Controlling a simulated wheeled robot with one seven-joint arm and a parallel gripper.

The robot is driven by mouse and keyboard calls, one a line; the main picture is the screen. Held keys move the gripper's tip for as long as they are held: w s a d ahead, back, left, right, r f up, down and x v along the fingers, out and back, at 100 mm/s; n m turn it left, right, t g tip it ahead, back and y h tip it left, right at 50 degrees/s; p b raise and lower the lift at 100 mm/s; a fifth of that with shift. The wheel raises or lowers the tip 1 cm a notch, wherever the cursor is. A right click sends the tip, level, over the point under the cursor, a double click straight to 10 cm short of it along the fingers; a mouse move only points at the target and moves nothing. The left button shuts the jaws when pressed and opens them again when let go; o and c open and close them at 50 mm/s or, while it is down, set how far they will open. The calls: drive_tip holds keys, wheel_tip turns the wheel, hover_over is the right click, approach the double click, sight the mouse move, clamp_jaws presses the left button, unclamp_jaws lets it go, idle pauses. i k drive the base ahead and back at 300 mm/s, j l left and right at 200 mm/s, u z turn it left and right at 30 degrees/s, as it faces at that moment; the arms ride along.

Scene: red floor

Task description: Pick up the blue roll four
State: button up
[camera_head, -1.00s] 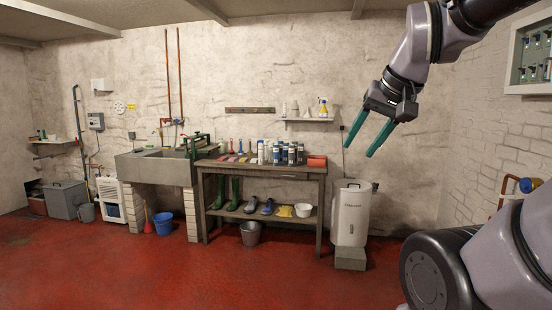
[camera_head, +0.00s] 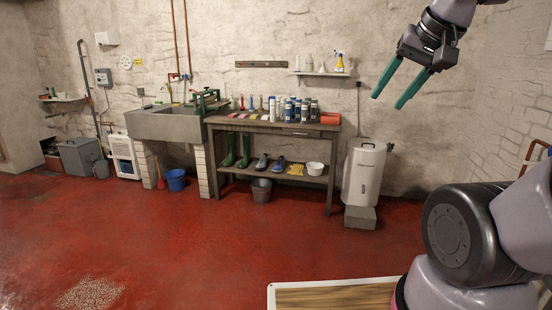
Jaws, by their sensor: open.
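My gripper (camera_head: 391,91) is at the upper right, with two green fingers apart and nothing between them. It hangs high, in front of the wall in the picture. I cannot make out a blue roll for certain. Several blue, white and dark bottles or cylinders (camera_head: 290,109) stand on the top of the wooden workbench (camera_head: 230,122) across the room. They are too small to tell whether one is a roll. My gripper is well apart from them.
A light-rimmed surface with a wood top (camera_head: 330,297) shows at the bottom, near my arm. A white canister (camera_head: 364,172) stands right of the bench. A stone sink (camera_head: 165,126) and a blue bucket (camera_head: 176,180) are to the left. The red floor (camera_head: 200,245) between is mostly open.

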sight(289, 102)
drive_tip(key=i+z, duration=0.3)
drive_tip(key=i, duration=1.6)
drive_tip(key=i+u, duration=0.2)
drive_tip(key=i, duration=0.25)
drive_tip(key=i+l+u, duration=0.15)
drive_tip(key=i, duration=0.25)
drive_tip(key=i+l+u, duration=0.2)
drive_tip(key=i, duration=0.2)
drive_tip(key=i+l+u, duration=0.15)
drive_tip(key=i, duration=0.25)
drive_tip(key=i+l+u, duration=0.8)
drive_tip(key=l, duration=0.25)
drive_tip(key=i, duration=0.1)
